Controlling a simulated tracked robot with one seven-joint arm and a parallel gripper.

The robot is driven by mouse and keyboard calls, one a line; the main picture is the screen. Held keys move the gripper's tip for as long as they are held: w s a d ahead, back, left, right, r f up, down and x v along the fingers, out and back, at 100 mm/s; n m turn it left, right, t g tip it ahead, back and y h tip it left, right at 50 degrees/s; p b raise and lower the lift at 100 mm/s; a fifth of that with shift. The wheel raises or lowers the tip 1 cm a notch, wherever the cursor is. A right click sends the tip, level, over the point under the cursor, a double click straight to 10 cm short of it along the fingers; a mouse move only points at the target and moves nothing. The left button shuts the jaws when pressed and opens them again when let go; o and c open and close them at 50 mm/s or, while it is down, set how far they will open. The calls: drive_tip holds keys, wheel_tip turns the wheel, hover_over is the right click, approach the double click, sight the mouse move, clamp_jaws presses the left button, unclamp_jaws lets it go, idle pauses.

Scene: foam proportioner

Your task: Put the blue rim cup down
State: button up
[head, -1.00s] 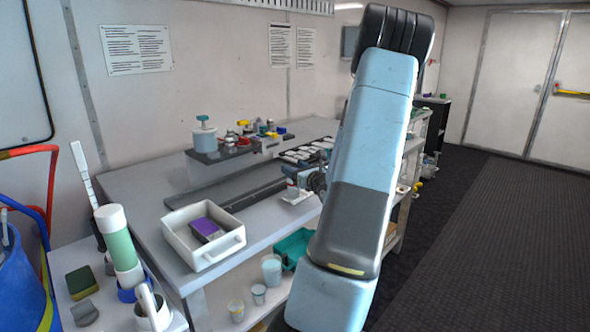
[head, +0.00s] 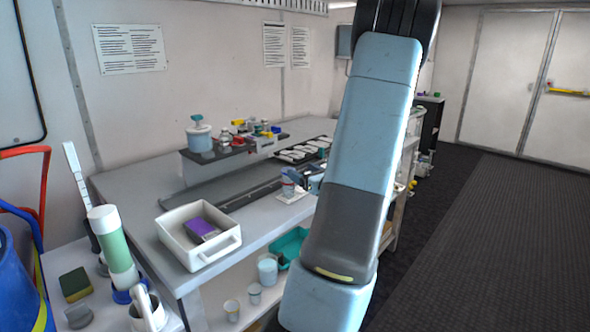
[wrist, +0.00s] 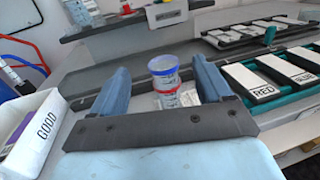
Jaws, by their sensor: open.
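The blue rim cup (wrist: 163,64) is a clear cup with a blue rim, upright at the middle of the wrist view. Just below it is a red rim and a clear printed cup (wrist: 168,98), so the blue rim cup appears to rest on that one. My gripper (wrist: 159,70) is open, with one blue finger on each side of the cups and gaps showing between. In the head view the small cups (head: 289,183) stand on the bench beside my arm, small and hard to tell apart. My fingers are mostly hidden there behind my arm.
A white bin marked GOOD (wrist: 30,135) stands left of my gripper. A raised shelf with bottles (head: 235,147) is behind. Bare bench top (head: 135,187) lies left.

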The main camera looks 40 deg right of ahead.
drive_tip(key=s, duration=0.4)
drive_tip(key=w+a+r+n+g+y, duration=0.2)
drive_tip(key=a+n+y, duration=0.25)
drive_tip(key=a, duration=0.45)
drive_tip(key=w+a+r+n+g+y, duration=0.2)
drive_tip(key=w+a+n+y, duration=0.15)
drive_tip(key=a+n, duration=0.4)
drive_tip(key=s+a+r+n+g+y, duration=0.1)
drive_tip(key=s+a+n+g+y, duration=0.2)
drive_tip(key=a, duration=0.5)
drive_tip(key=s+a+r+n+g, duration=0.1)
drive_tip(key=s+a+n+g, duration=0.15)
drive_tip(key=a+n, duration=0.4)
drive_tip(key=s+a+r+n+g+h, duration=0.25)
drive_tip(key=s+a+n+g, duration=0.25)
drive_tip(key=s+a+n, duration=0.3)
drive_tip(key=s+r+n+t+h, duration=0.2)
drive_tip(key=s+r+n+h, duration=0.3)
drive_tip(key=n, duration=0.3)
drive_tip(key=shift+s+d+h, duration=0.15)
drive_tip(key=shift+s+h, duration=0.05)
drive_tip(key=shift+h, duration=0.45)
